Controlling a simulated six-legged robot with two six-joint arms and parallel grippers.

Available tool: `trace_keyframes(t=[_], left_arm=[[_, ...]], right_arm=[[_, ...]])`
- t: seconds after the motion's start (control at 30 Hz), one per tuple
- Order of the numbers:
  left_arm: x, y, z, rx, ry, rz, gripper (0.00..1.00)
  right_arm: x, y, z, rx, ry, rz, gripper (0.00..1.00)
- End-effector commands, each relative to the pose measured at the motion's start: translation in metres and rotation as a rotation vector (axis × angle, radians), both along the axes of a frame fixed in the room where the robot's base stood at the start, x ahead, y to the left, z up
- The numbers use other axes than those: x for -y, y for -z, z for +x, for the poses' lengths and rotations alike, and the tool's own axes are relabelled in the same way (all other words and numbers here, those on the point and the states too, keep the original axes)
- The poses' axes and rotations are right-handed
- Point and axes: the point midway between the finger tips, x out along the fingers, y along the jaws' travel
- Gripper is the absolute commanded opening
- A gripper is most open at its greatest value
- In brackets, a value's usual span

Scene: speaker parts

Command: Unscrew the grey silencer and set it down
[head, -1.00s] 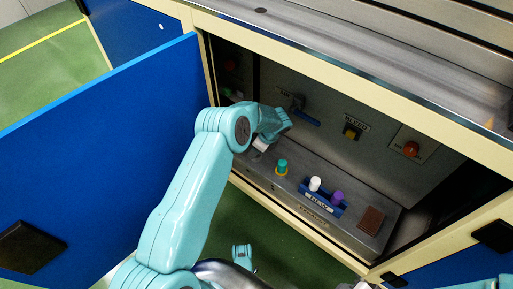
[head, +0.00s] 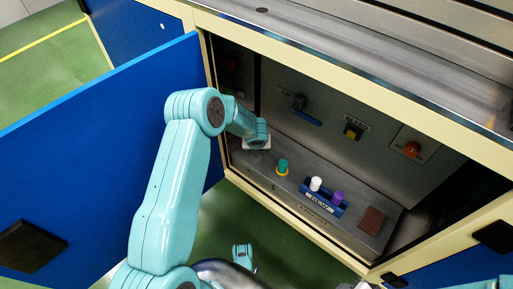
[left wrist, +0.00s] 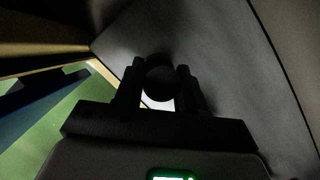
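My left gripper is inside the cabinet at the left end of the grey ledge, and its fingers are hidden in the head view. In the left wrist view the left gripper (left wrist: 160,88) has its two dark fingers close on both sides of a dark round part (left wrist: 159,78), which looks like the grey silencer in shadow. I see no gap between fingers and part. No other grey silencer shows in the head view.
The open blue door (head: 90,150) stands left. A blue-handled valve (head: 306,115) is on the back panel.

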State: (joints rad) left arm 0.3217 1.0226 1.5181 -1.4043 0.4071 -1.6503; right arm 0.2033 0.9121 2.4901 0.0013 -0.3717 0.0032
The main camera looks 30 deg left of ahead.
Motion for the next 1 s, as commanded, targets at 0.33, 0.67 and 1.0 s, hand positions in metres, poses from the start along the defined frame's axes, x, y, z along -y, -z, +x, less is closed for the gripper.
trace_keyframes(t=[0.33, 0.67, 1.0], left_arm=[[0.0038, 0.0002, 0.0035, 0.001, -0.661, 0.0, 0.22], [0.0017, -0.0009, 0.0029, 0.0, -1.059, -0.001, 0.22], [0.0012, -0.0009, 0.0027, 0.0, -1.052, 0.0, 0.53]], right_arm=[[0.0, 0.0, 0.0, 0.0, 0.0, 0.0, 0.43], [0.0, 0.0, 0.0, 0.0, 0.0, 0.0, 0.43], [0.0, 0.0, 0.0, 0.0, 0.0, 0.0, 0.43]])
